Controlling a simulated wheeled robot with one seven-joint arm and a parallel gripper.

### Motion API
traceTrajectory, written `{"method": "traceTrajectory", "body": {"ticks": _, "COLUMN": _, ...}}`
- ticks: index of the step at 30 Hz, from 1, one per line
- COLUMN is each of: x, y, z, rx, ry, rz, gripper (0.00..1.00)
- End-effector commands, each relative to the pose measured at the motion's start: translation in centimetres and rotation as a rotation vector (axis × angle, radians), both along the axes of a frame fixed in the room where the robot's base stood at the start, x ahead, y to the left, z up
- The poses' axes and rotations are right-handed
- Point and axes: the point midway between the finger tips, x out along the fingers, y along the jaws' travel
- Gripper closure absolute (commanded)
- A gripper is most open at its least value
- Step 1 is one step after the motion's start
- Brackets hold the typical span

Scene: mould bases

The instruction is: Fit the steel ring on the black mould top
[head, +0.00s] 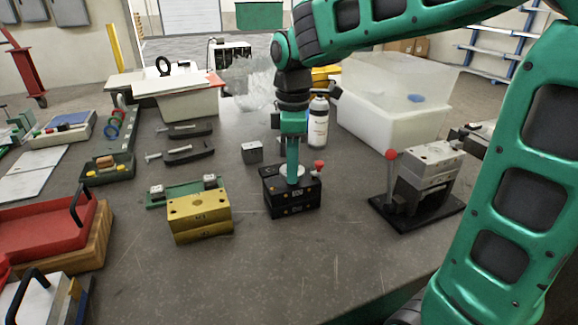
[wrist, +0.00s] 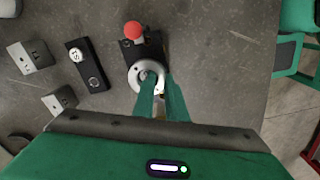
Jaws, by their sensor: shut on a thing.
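The black mould (head: 291,199) stands on the table in the middle of the head view, with a red knob (head: 319,166) at its right. In the wrist view the black mould top (wrist: 128,50) shows beyond the ring. The steel ring (wrist: 134,76) is a pale, flat ring over the near part of the mould top; it also shows in the head view (head: 285,172). My gripper (head: 292,172) points straight down and is shut on the ring. The fingers (wrist: 158,80) hide part of the ring. I cannot tell whether the ring is seated or just above the surface.
A brass mould block (head: 199,218) stands to the left, with a green rail (head: 157,194) behind it. A small grey block (head: 251,152) and a spray bottle (head: 318,122) stand behind. A grey mould on a black base (head: 385,212) is to the right. The front table is clear.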

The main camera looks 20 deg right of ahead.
Motion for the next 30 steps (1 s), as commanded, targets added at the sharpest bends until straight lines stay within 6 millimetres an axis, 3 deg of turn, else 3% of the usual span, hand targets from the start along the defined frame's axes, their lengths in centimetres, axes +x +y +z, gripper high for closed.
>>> {"method": "traceTrajectory", "body": {"ticks": 30, "x": 0.0, "y": 0.0, "z": 0.9, "rx": 0.0, "ry": -0.002, "rz": 0.0, "gripper": 1.0}}
